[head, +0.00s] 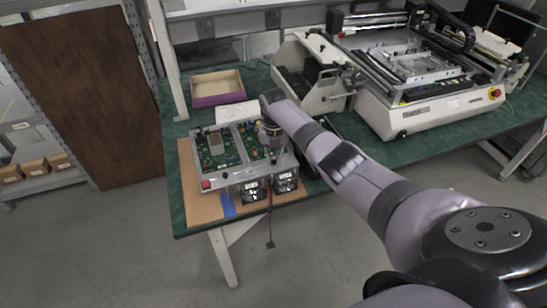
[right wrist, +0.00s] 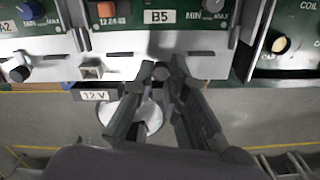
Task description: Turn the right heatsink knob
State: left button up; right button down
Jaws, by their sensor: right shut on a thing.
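The electronics unit (head: 235,150), with green circuit boards in a metal frame, sits on the bench. Two heatsinks with fans, the left one (head: 251,190) and the right one (head: 286,182), hang at its front side. My right gripper (right wrist: 161,74) reaches the unit's right part from above; its fingers hide part of the panel edge. The fingertips are shut on a small dark round knob (right wrist: 160,71) at the white panel edge in the right wrist view. I cannot tell whether it has turned. In the head view the right gripper (head: 270,140) covers this spot. My left gripper is not in view.
Another dark knob (right wrist: 18,72) and a square button (right wrist: 92,68) sit left along the panel edge. An empty open box (head: 216,88) stands behind the unit. Large white machines (head: 425,100) fill the bench to the right. The bench's front edge is close.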

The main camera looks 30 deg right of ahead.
aim_at(274, 161)
jog(key=c, duration=1.6)
grip_release()
notch_tip(274, 161, up, 12)
jog(key=shift+f, duration=0.1)
